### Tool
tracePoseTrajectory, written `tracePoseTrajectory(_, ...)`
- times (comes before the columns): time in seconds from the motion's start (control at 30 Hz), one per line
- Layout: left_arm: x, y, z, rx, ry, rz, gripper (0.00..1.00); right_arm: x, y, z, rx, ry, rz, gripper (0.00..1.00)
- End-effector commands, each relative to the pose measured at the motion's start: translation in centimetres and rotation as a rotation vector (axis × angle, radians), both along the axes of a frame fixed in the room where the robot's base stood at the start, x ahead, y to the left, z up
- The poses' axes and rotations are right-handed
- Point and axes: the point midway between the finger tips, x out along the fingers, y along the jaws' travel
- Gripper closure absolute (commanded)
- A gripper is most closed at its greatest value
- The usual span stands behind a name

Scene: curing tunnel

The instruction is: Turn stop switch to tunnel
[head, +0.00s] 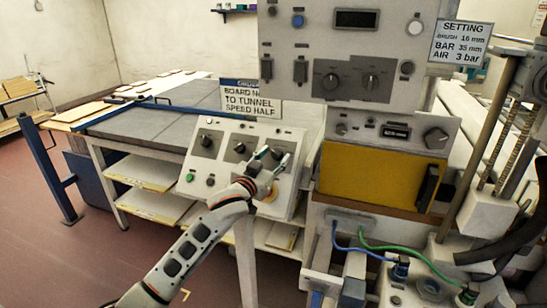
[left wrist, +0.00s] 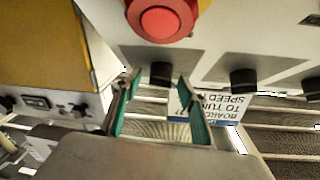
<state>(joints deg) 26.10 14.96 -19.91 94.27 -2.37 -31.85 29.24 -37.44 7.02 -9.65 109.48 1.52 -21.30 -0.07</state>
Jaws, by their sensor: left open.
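A sloped grey control panel (head: 213,165) carries a row of black knobs. The left knob (head: 207,140) and middle knob (head: 240,148) show in the head view; my left gripper (head: 277,160) covers the right end of the row. In the left wrist view, which looks upside down, my left gripper (left wrist: 157,88) is open. Its green-padded fingers point at the end knob (left wrist: 160,73), which shows between the tips; I cannot tell whether they touch it. The middle knob (left wrist: 243,79) is apart from them. Knob labels are too small to read. My right gripper is not in view.
A red mushroom button (left wrist: 162,18) sits close to the end knob. A green button (head: 189,177) is at the panel's lower left. A sign (head: 251,101) stands behind the panel. A yellow-fronted cabinet (head: 370,180) and upper panel (head: 330,50) crowd the right side.

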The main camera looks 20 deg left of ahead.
Motion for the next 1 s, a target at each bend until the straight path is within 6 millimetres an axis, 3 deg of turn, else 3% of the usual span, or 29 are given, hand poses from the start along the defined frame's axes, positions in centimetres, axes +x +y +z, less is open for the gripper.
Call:
tracePoseTrajectory(0.2,0.00,-0.03,-0.01,0.000,0.000,0.000,0.61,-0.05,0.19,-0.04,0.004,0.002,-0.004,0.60)
tracePoseTrajectory(0.33,-0.01,-0.03,-0.01,0.001,0.000,0.000,0.94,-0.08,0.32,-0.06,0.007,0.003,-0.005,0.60)
tracePoseTrajectory(0.37,-0.01,-0.04,-0.02,0.001,0.000,0.000,0.96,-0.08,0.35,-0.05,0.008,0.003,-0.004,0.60)
tracePoseTrajectory(0.67,-0.02,0.05,-0.04,0.020,-0.001,-0.015,0.96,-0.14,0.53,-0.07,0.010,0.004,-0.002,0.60)
tracePoseTrajectory(1.0,0.06,0.59,0.05,0.154,-0.005,-0.142,0.96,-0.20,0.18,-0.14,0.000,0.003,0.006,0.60)
